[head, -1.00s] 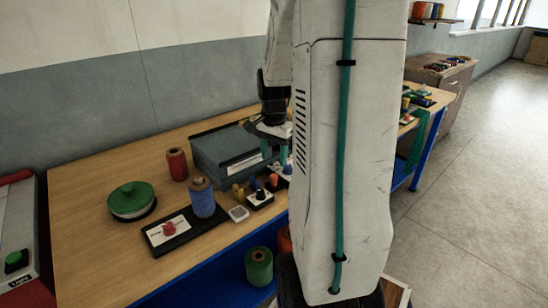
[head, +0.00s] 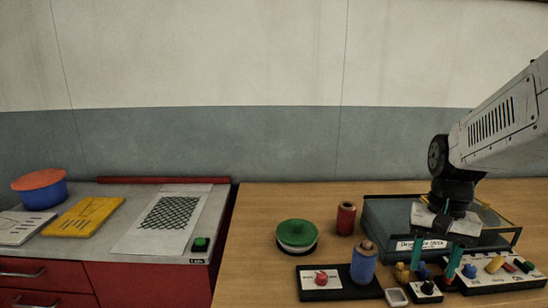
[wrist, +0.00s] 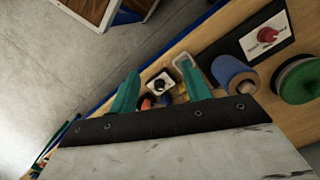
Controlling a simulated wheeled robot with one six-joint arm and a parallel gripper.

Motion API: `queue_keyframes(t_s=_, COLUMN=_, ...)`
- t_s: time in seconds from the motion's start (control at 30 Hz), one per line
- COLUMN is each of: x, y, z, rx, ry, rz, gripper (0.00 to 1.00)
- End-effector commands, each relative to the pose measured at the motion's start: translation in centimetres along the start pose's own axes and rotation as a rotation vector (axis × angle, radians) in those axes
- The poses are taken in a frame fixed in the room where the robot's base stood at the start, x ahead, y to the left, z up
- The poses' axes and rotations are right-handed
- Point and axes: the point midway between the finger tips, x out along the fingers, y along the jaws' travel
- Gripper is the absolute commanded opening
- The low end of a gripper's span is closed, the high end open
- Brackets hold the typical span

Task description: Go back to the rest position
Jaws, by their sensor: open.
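My gripper (head: 434,255) is at the right of the head view, pointing down over the front right of the wooden table (head: 255,230). Its two teal fingers are spread apart with nothing held between them. In the wrist view my gripper (wrist: 165,92) also shows open, with a small black-knobbed switch box (wrist: 160,84) seen beyond the fingers. In the head view this switch box (head: 426,291) is just below the fingers. I cannot tell whether the fingers touch anything.
A grey box (head: 385,225) stands behind my gripper. A blue spool (head: 363,262), a red-knobbed panel (head: 320,281), a red spool (head: 346,218) and a green-lidded round container (head: 297,235) stand left of it. A red cabinet (head: 145,285) adjoins the table. Open floor (wrist: 45,70) shows in the wrist view.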

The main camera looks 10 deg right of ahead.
Motion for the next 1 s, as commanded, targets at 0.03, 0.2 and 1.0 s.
queue_keyframes(t_s=0.03, x=-0.8, y=-1.2, z=2.1, rx=-0.097, ry=0.02, rz=0.004, gripper=0.48)
queue_keyframes(t_s=0.2, x=-2.2, y=-3.9, z=8.8, rx=-0.401, ry=0.077, rz=0.014, gripper=0.48)
queue_keyframes(t_s=1.0, x=-4.0, y=-6.5, z=15.6, rx=-0.711, ry=0.234, rz=-0.018, gripper=0.48)
